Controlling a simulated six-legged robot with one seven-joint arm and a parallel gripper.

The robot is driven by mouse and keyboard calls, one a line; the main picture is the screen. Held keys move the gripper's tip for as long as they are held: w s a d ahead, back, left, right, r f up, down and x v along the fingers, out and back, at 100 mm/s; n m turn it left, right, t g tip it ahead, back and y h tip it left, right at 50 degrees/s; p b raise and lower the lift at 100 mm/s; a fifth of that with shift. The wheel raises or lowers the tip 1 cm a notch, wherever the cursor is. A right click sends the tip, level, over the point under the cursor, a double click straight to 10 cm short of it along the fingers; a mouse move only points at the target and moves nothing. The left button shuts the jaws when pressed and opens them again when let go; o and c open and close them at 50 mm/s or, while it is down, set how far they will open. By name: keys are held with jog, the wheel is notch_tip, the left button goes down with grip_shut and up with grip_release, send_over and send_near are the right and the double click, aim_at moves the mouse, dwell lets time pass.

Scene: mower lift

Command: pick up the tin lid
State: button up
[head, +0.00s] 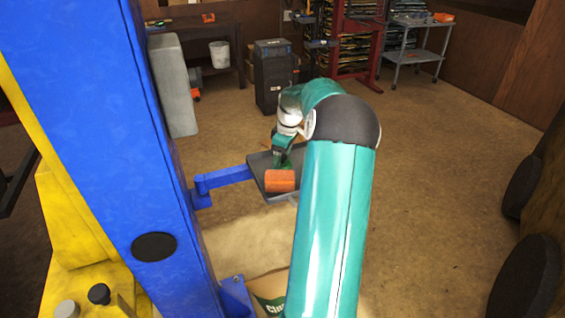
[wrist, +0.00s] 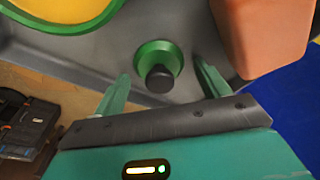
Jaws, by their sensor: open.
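The tin lid (wrist: 146,53), a small green disc with a black knob, lies on the grey tray (wrist: 75,55) in the wrist view. My gripper (wrist: 160,73) is open, its two green fingers pointing at the tray, one on each side of the lid and knob. The fingers look apart from the lid; their height above the tray is hard to judge. In the head view my gripper (head: 283,160) is over the tray (head: 258,163), and I cannot make out the lid there.
An orange block (wrist: 262,35) stands close beside the right finger; it also shows in the head view (head: 281,181). A yellow round thing with a green rim (wrist: 60,10) is at upper left. A blue arm (head: 225,178) joins the tray to the large blue post (head: 100,110).

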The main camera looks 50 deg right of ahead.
jog(key=c, duration=1.1)
